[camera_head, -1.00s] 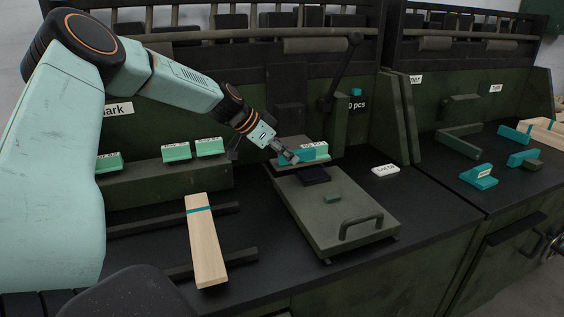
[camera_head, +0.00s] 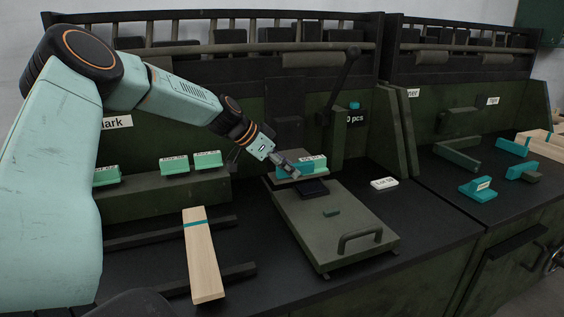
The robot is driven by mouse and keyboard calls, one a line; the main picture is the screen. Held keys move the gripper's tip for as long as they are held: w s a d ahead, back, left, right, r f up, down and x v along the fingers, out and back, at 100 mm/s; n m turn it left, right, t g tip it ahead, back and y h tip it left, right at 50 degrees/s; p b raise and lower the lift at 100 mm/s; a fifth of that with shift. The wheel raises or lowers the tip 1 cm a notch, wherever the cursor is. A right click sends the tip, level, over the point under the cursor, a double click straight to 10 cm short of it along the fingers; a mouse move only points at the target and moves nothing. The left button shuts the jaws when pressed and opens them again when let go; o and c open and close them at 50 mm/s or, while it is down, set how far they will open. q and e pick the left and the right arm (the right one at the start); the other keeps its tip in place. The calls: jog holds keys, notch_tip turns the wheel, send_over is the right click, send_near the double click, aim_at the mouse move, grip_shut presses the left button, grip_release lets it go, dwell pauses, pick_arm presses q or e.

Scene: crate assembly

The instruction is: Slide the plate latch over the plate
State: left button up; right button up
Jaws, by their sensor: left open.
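A mint-green labelled plate (camera_head: 319,162) sits on a small dark holder at the back of the grey-green sliding fixture. A darker teal block (camera_head: 301,169), which looks like the plate latch, lies against the plate's left side. I cannot tell how much of the plate it covers. My left gripper (camera_head: 289,167) comes in from the upper left and is open. Its fingers are at the teal block and hide part of it; contact is unclear. My right gripper is not in view.
The fixture (camera_head: 357,223) has a handle at its front (camera_head: 360,240). A wooden bar with a teal band (camera_head: 203,262) lies on rails at the left. Labelled mint blocks (camera_head: 175,164) stand on a ledge. A white tag (camera_head: 384,184) lies right of the fixture.

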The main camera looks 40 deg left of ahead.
pick_arm(q)
jog(key=shift+s+a+r, duration=0.15)
jog(key=shift+s+r, duration=0.15)
jog(key=shift+r, duration=0.2)
jog(key=v, duration=0.3)
jog(key=shift+s+a, duration=0.1)
jog(key=shift+v, duration=1.65)
jog(key=shift+f, duration=0.1)
